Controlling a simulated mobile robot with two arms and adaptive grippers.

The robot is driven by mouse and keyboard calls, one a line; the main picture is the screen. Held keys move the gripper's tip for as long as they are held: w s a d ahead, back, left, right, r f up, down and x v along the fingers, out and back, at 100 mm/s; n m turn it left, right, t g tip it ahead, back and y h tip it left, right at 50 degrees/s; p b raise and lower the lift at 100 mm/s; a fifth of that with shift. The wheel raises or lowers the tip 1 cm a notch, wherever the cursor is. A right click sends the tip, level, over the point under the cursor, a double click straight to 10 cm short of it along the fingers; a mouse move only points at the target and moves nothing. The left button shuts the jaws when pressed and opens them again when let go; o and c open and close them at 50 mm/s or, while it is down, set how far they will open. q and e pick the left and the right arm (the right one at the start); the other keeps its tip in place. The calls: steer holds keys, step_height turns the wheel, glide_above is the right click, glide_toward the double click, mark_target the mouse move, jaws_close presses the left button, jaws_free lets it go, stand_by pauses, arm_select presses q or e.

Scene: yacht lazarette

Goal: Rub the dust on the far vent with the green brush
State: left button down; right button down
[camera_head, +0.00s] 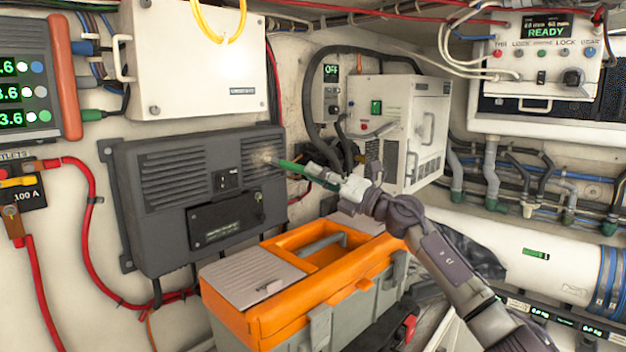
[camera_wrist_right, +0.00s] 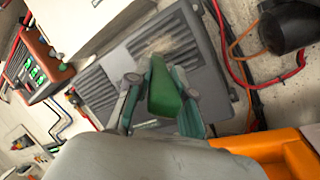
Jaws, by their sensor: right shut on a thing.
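A dark grey unit (camera_head: 170,240) on the wall has two slatted vents. The far vent (camera_head: 256,146), on its right side, carries a pale patch of dust (camera_head: 267,157), also seen in the right wrist view (camera_wrist_right: 157,47). My right gripper (camera_head: 325,177) is shut on the green brush (camera_head: 291,166). The brush points left, its tip at the right edge of the dust; I cannot tell whether it touches. In the right wrist view the brush (camera_wrist_right: 164,92) sits between the fingers, and its tip overlaps the dust's lower edge. My left gripper is out of view.
An orange and grey toolbox (camera_head: 290,315) stands below the unit and under my right arm. A white box (camera_head: 195,60) is above the unit. A white cabinet (camera_head: 400,130) stands right of the vent, with dark hoses (camera_head: 312,100) between. Red cables (camera_head: 85,205) run at left.

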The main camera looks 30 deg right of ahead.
steer(key=w+d+r, duration=0.1)
steer(key=w+d, duration=0.1)
steer(key=d, duration=0.4)
steer(key=shift+s+a+r+p, duration=0.1)
steer(key=shift+s+a+p, duration=0.25)
steer(key=shift+a, duration=0.7)
steer(key=shift+s+a+p, duration=0.3)
steer(key=shift+s+a, duration=0.05)
steer(key=shift+a, duration=0.7)
steer(key=shift+s+a+r+p, duration=0.1)
steer(key=shift+s+a+p, duration=0.25)
steer(key=shift+a, duration=0.7)
steer(key=a, duration=0.1)
steer(key=s+a+p, duration=0.1)
steer(key=shift+a+f, duration=0.1)
steer(key=shift+a, duration=0.3)
steer(key=shift+d, duration=0.1)
